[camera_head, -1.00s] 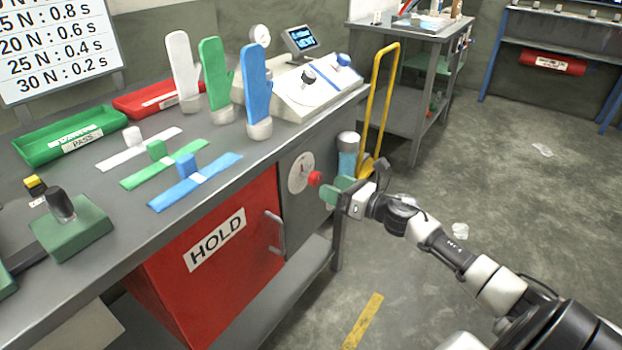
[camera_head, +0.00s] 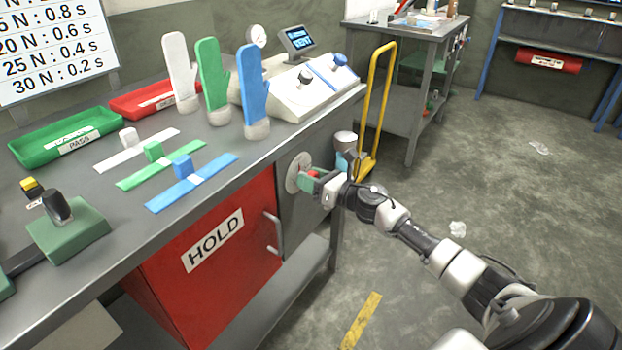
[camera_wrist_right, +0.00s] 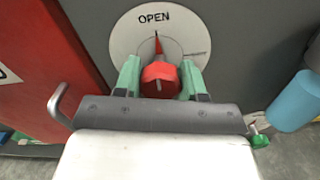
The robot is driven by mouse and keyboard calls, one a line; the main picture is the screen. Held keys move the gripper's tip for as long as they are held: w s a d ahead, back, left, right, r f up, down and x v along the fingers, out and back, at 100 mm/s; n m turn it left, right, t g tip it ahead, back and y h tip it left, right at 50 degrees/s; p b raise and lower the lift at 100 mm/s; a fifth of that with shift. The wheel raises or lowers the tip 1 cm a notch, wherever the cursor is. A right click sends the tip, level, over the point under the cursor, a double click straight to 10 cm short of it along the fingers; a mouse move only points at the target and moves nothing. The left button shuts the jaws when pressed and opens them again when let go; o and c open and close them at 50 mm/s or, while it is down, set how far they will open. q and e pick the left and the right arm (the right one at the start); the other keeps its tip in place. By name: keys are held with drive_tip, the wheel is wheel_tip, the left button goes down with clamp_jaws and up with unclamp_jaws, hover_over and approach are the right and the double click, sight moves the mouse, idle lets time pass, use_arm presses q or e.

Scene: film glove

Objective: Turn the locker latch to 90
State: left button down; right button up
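The locker latch is a red knob (camera_wrist_right: 160,77) in front of a round white dial (camera_wrist_right: 127,42) on the grey panel beside the red HOLD door (camera_head: 222,262). In the right wrist view the dial's red pointer stands about upright, towards the word OPEN. My right gripper (camera_wrist_right: 160,80) has its green fingers on either side of the knob, with a small gap visible at the sides. In the head view the right gripper (camera_head: 312,178) is at the dial (camera_head: 297,170) and covers much of the knob. My left gripper is not in view.
A grey handle (camera_head: 272,232) stands out from the red door, left of the dial. A blue cylinder (camera_wrist_right: 294,102) is right of my gripper. A yellow rail (camera_head: 376,100) stands beyond the bench. The bench top holds gloves, trays and strips.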

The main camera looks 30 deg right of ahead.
drive_tip(key=c, duration=0.4)
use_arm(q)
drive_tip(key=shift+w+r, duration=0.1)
use_arm(e)
drive_tip(key=shift+m, duration=0.4)
drive_tip(key=m+p, duration=0.4)
drive_tip(key=m, duration=0.3)
drive_tip(key=shift+r, duration=0.2)
drive_tip(key=m+p, duration=0.3)
drive_tip(key=m, duration=0.3)
drive_tip(key=shift+m, duration=0.3)
drive_tip(key=shift+m+p, duration=0.3)
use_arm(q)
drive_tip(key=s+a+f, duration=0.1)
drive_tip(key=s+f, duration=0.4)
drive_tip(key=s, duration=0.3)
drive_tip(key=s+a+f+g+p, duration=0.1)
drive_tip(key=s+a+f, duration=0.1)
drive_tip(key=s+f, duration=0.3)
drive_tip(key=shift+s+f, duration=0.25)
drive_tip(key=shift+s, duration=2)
use_arm(e)
drive_tip(key=shift+m, duration=1.5)
drive_tip(key=shift+f, duration=0.1)
